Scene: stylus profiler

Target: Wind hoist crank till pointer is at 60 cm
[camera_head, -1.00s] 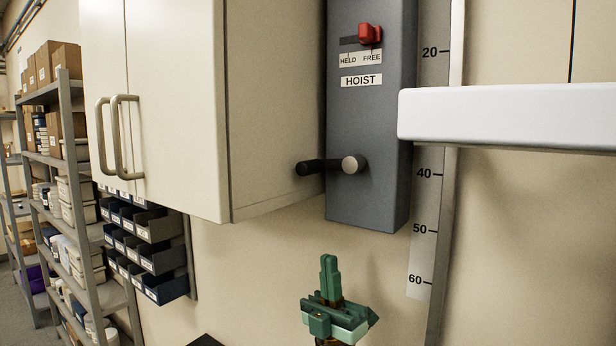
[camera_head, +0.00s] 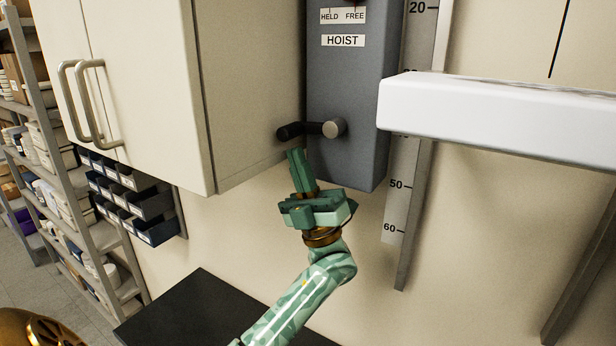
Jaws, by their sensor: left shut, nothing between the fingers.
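The grey hoist box (camera_head: 345,75) is on the wall, labelled HOIST. Its crank has a black grip (camera_head: 290,131) pointing left and a grey round end (camera_head: 334,127) at the right. My left gripper (camera_head: 296,155) is shut and empty, tips up, just below the crank grip; I cannot tell if it touches. The vertical scale (camera_head: 396,205) shows 20, 50 and 60. A white beam (camera_head: 480,115) crosses it between 20 and 50, hiding most of that stretch. I cannot make out a separate pointer. My right gripper is out of view.
A cream cabinet (camera_head: 150,80) with bar handles stands close left of the crank. Blue bins (camera_head: 150,205) hang below it, and shelving (camera_head: 60,200) is at far left. A black surface (camera_head: 195,305) lies below my left arm. The wall under the hoist box is bare.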

